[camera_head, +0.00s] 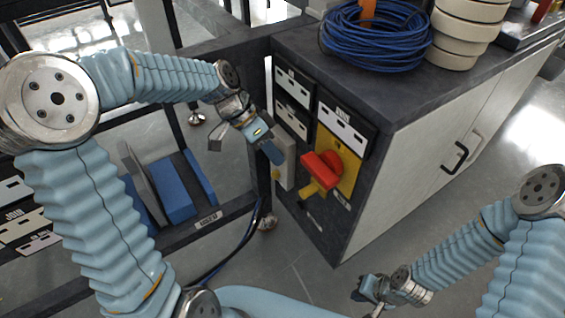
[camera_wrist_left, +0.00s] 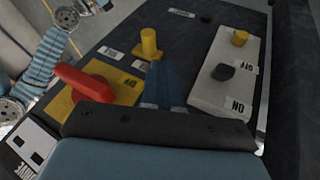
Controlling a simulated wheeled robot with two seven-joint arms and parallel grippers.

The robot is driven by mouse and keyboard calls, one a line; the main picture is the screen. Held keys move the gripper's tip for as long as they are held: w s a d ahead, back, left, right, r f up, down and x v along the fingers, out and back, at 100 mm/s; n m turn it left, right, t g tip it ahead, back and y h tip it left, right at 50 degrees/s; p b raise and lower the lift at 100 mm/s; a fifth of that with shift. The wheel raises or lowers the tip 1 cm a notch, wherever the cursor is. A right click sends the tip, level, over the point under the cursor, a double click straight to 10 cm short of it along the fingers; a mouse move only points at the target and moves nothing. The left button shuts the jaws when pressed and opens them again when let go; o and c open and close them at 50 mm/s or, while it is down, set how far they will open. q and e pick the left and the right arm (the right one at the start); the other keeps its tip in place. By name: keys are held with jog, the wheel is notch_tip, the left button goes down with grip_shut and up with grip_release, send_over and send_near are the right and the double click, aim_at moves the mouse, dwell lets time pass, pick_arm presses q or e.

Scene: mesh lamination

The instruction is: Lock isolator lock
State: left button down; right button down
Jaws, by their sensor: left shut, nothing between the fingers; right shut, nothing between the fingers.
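The isolator has a red handle (camera_head: 322,165) on a yellow plate (camera_head: 348,176), mounted on the dark cabinet front. The red handle (camera_wrist_left: 85,82) and yellow plate (camera_wrist_left: 122,88) also show in the left wrist view. A yellow peg-like piece (camera_head: 311,190) sits by the handle; a yellow peg (camera_wrist_left: 150,42) stands from the panel in the wrist view. A pale switch plate (camera_wrist_left: 225,88) marked ON and OFF carries a black knob (camera_wrist_left: 222,72) and a yellow knob (camera_wrist_left: 240,39). My left gripper (camera_head: 276,157) is shut and empty, between isolator and switch plate. My right gripper (camera_head: 368,292) is shut, low and away.
The dark cabinet top (camera_head: 385,88) holds a blue cable coil (camera_head: 372,38) and a stack of cream rings (camera_head: 462,30). White cabinet doors with a black handle (camera_head: 455,157) are at the right. A dark frame with blue blocks (camera_head: 172,190) stands at the left.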

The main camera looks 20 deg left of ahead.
aim_at(305, 192)
pick_arm(q)
jog(key=x, duration=0.8)
jog(key=shift+d+f, duration=0.25)
jog(key=shift+f, duration=0.1)
pick_arm(e)
jog(key=shift+f, duration=0.1)
